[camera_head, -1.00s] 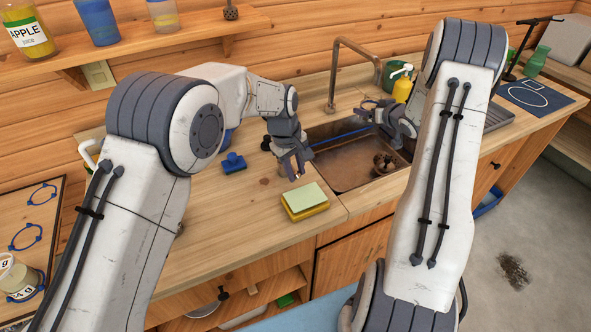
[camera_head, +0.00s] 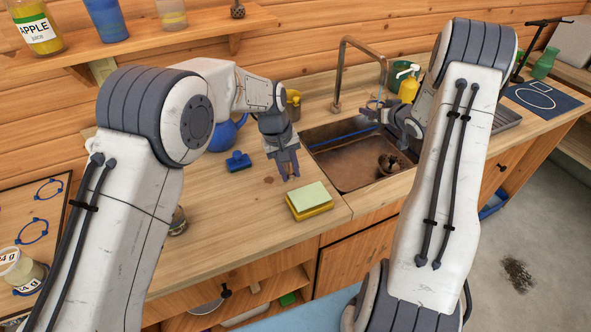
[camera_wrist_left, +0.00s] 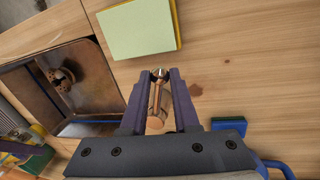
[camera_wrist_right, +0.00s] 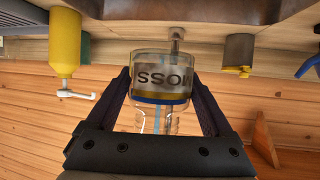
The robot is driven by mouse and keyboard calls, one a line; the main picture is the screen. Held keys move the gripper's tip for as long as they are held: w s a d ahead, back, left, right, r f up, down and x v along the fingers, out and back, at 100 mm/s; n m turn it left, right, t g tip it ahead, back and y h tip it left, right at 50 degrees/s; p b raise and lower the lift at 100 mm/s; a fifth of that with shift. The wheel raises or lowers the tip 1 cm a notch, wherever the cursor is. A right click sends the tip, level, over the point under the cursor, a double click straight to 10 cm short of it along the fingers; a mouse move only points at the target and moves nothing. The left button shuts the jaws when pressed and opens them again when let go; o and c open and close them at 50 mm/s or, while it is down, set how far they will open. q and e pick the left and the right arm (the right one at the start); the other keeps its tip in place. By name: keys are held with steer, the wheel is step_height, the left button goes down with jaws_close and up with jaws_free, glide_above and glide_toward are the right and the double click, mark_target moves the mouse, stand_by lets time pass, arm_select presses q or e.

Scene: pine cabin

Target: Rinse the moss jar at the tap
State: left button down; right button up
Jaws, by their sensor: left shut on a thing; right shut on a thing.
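The moss jar (camera_wrist_right: 160,78) is clear glass with a lettered label and a blue-and-yellow band. My right gripper (camera_head: 378,108) is shut on it, with a finger on each side, near the tap (camera_head: 341,75); in the head view the gripper mostly hides the jar. The tap also shows beyond the jar in the right wrist view (camera_wrist_right: 177,38). My left gripper (camera_head: 290,176) is over the counter left of the sink (camera_head: 340,168), pointing down, shut on a small copper-brown cylinder (camera_wrist_left: 157,103).
A yellow-green sponge (camera_head: 309,200) lies at the sink's front left. A blue block (camera_head: 238,161) and a blue pot (camera_head: 222,136) stand farther left. A yellow soap bottle (camera_head: 408,88) stands behind the sink.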

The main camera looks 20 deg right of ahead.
arm_select(q)
steer(key=shift+w+a+m, duration=0.2)
steer(key=shift+a+m, duration=0.2)
steer(key=shift+m, duration=0.25)
steer(key=shift+w+a+m, duration=0.2)
steer(key=shift+a+m, duration=0.2)
steer(key=shift+m, duration=0.25)
steer(key=c, duration=0.7)
jaws_free()
steer(key=shift+o, duration=0.2)
step_height(320, 180, up, 12)
steer(key=a, duration=0.2)
steer(key=shift+w+a, duration=0.15)
steer(key=shift+w, duration=0.15)
steer(key=shift+f, duration=0.1)
